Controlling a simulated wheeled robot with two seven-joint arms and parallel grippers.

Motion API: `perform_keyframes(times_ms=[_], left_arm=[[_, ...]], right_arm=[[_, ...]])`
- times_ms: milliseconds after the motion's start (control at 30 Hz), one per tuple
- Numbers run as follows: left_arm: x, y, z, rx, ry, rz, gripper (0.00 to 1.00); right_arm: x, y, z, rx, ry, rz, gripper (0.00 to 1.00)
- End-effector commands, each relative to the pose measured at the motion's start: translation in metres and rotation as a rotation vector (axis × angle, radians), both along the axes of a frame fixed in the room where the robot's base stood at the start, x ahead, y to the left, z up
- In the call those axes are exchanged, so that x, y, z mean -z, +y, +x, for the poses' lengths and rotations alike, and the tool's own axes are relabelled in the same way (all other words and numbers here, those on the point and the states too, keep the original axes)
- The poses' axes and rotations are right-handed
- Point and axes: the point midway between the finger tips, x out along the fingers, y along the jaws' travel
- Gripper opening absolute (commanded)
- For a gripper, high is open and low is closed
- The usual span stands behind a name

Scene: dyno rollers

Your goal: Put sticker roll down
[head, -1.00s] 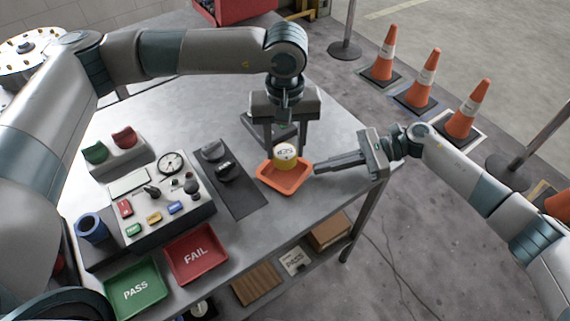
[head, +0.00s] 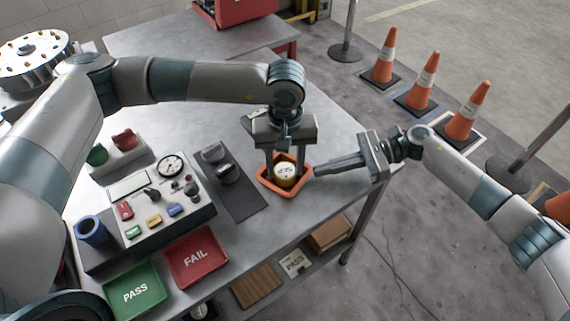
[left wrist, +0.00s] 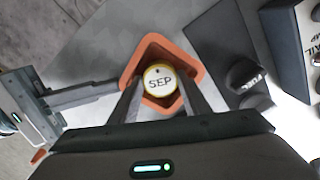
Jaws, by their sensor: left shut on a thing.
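The sticker roll (head: 284,174) is yellow with a white top; its label reads SEP in the left wrist view (left wrist: 159,79). My left gripper (head: 285,168) points down and is shut on the roll, with a finger on either side. The roll is within the outline of the orange tray (head: 293,192); whether its underside touches the tray floor is hidden. My right gripper (head: 317,170) comes in from the right with its fingers close together, looking shut. Its fingertips are at the tray's right corner; contact with the rim is unclear.
Left of the tray are a dark mat (head: 240,204) with black stamps and a control panel (head: 192,217). A red FAIL tray (head: 213,276) and a green PASS tray (head: 150,307) lie at the front. The grey table (head: 222,118) is clear behind the mat.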

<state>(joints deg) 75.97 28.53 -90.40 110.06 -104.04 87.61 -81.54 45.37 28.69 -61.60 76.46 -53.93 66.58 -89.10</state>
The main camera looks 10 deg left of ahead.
Motion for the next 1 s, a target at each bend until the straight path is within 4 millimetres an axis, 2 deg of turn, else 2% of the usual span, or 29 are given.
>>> perform_keyframes(times_ms=[367, 400, 767, 1000], left_arm=[[0.003, 0.0, 0.0, 0.0, 0.001, 0.0, 0.23], [0.003, 0.0, 0.0, 0.0, 0.0, 0.0, 0.51], [0.001, 0.0, 0.0, 0.0, 0.0, 0.0, 0.51], [-0.016, 0.0, 0.0, 0.0, -0.001, -0.001, 0.51]], right_arm=[[0.0, 0.0, 0.0, 0.0, 0.0, 0.0, 0.0], [0.0, 0.0, 0.0, 0.0, 0.0, 0.0, 0.0], [0.0, 0.0, 0.0, 0.0, 0.0, 0.0, 0.0], [0.0, 0.0, 0.0, 0.0, 0.0, 0.0, 0.0]])
